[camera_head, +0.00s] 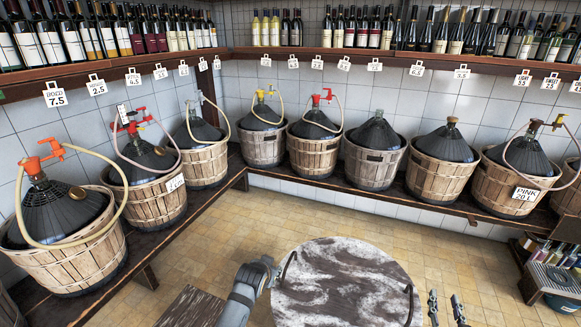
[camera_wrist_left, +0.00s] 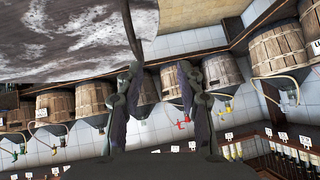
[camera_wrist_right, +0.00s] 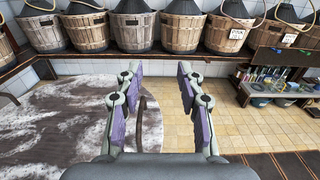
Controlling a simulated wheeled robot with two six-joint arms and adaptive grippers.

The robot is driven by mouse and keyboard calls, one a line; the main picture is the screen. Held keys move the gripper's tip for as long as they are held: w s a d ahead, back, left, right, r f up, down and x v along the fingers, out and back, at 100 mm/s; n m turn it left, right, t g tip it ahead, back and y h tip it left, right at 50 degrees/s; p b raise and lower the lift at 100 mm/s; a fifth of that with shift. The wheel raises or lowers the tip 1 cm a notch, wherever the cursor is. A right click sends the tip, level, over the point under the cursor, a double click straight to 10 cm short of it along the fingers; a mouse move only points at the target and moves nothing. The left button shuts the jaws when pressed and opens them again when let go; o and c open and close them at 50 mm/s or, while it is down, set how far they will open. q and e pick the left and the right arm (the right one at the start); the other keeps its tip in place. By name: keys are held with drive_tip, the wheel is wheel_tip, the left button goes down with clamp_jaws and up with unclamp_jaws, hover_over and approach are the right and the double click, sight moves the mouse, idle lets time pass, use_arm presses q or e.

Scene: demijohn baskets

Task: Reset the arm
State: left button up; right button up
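My right gripper (camera_head: 446,298) shows at the bottom of the head view, just right of the round marbled top. In the right wrist view its two purple-padded fingers (camera_wrist_right: 157,82) stand wide apart, with nothing between them but floor and part of the top's edge. My left gripper (camera_head: 268,268) is by the left edge of the round top in the head view. In the left wrist view, which is upside down, its fingers (camera_wrist_left: 155,85) are apart and nothing is held. The left arm's grip is partly hidden in the head view.
The round marbled top (camera_head: 345,290) has dark curved handles, one by each gripper: left (camera_head: 289,264), right (camera_head: 410,301). Demijohns in wooden baskets (camera_head: 368,160) line the wall bench. A bottle shelf (camera_head: 340,52) runs above. Tiled floor (camera_head: 440,250) is clear beyond the top.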

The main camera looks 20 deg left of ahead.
idle(0.5)
